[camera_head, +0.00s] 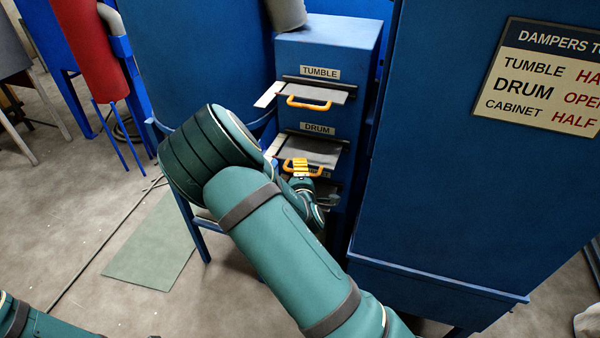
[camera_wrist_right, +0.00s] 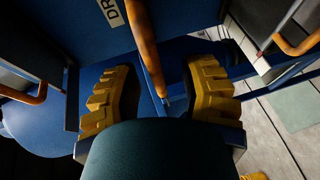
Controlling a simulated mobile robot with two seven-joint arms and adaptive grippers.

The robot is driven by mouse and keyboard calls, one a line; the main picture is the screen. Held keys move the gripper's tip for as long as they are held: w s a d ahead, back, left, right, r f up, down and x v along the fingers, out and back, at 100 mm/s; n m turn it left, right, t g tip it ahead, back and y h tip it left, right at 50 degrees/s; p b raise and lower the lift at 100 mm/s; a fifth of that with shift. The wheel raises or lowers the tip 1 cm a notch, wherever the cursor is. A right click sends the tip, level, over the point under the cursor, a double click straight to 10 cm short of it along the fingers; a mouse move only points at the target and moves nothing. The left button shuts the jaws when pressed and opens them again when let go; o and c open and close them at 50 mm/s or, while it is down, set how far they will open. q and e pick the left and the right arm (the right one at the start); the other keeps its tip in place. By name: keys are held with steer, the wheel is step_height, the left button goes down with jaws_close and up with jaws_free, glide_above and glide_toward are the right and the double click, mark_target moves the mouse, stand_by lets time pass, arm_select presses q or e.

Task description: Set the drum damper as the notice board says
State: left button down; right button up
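The notice board (camera_head: 545,75) at the upper right reads DRUM OPE…, TUMBLE HA… and CABINET HALF; its right edge is cut off. The drum damper (camera_head: 318,150) is a grey plate sticking out of the blue housing under its DRUM label (camera_head: 317,129). Its orange handle (camera_wrist_right: 148,50) runs between the fingers of my right gripper (camera_wrist_right: 160,92) in the wrist view. The yellow fingers stand wide apart with gaps on both sides of the handle. In the head view my right gripper (camera_head: 301,167) is at the drum handle, partly behind my arm. My left gripper is out of view.
The tumble damper (camera_head: 322,91) sticks out above, with its orange handle (camera_head: 308,103). Another plate (camera_head: 328,187) below is mostly hidden by my right arm. A large blue cabinet (camera_head: 460,190) stands close on the right. Floor is clear at the left around a green mat (camera_head: 150,245).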

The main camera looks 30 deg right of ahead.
steer(key=shift+d, duration=0.1)
steer(key=v, duration=0.7)
steer(key=shift+s, duration=0.25)
stand_by(0.4)
